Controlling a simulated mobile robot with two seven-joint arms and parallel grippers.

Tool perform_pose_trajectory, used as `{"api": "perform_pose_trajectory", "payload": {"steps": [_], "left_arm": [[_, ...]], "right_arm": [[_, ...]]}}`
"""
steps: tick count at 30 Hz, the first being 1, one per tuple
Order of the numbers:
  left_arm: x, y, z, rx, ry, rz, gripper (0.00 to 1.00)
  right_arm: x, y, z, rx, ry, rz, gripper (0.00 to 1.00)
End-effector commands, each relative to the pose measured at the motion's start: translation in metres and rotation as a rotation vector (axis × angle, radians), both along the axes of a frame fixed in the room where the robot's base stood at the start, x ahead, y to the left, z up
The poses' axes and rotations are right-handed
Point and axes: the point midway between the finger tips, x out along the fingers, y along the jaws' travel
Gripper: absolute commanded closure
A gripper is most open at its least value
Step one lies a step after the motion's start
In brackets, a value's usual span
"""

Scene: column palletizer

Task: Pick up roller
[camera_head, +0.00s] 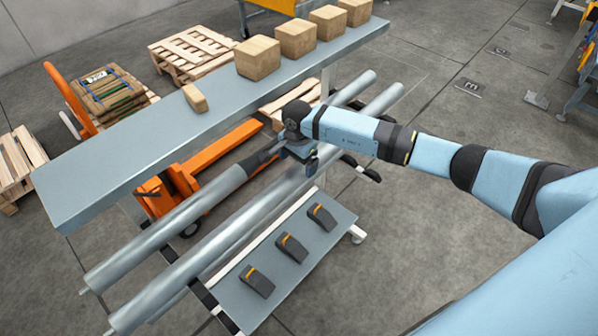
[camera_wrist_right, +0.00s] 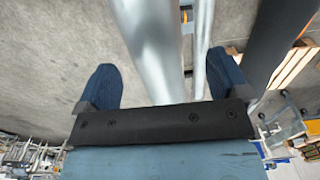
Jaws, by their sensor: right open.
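Two long grey metal rollers lie side by side on a slant: the upper roller (camera_head: 165,226) and the lower roller (camera_head: 205,246). My right gripper (camera_head: 264,160) is over the middle of the upper roller in the head view and hides part of it. In the right wrist view the open right gripper (camera_wrist_right: 162,82) has its two dark blue fingers apart, with a roller (camera_wrist_right: 150,40) showing between them. I cannot tell whether the fingers touch it. A second metal bar (camera_wrist_right: 203,40) shows behind the right finger. My left gripper is not in view.
A long grey shelf (camera_head: 130,155) with several cardboard boxes (camera_head: 258,58) runs above the rollers. A lower plate (camera_head: 262,298) holds several dark grey blocks with orange marks. An orange pallet jack (camera_head: 180,185) and wooden pallets (camera_head: 190,52) stand beyond.

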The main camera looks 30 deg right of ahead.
Motion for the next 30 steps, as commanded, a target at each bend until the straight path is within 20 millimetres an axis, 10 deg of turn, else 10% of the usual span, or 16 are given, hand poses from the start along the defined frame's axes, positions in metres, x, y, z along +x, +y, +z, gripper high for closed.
{"api": "perform_pose_trajectory", "payload": {"steps": [21, 30], "left_arm": [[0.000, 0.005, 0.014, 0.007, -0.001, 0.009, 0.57], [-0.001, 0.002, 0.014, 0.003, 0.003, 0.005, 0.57]], "right_arm": [[-0.005, -0.002, -0.053, 0.001, -0.001, -0.001, 0.09], [-0.005, -0.002, -0.053, 0.001, -0.001, -0.001, 0.78]]}}
